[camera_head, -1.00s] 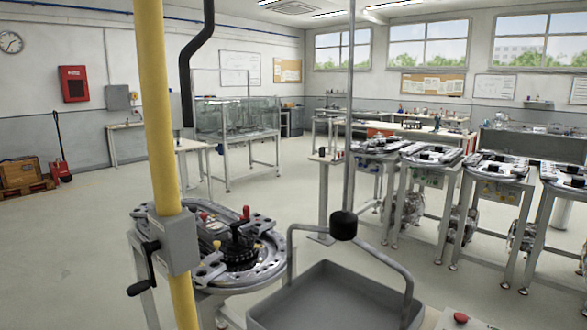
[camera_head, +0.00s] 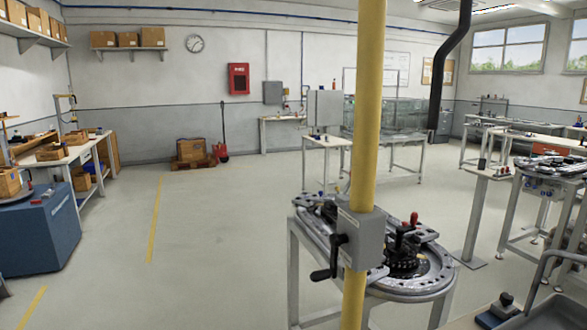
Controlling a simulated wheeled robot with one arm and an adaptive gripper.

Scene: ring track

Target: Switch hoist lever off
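A grey box (camera_head: 362,240) is fixed to a yellow post (camera_head: 369,110) that stands close in front of me, right of the middle. A black lever (camera_head: 328,258) sticks out from the box's left side. It bends down and ends in a dark grip at the lower left. I take this to be the hoist lever; no label on it can be read. My gripper is not in this view, and nothing is seen touching the lever.
Behind the post stands a round metal ring fixture on a table (camera_head: 405,285) with red-knobbed parts. A black bent tube (camera_head: 450,55) hangs at upper right. A blue cabinet (camera_head: 40,232) stands at left. The floor (camera_head: 200,250) between is clear.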

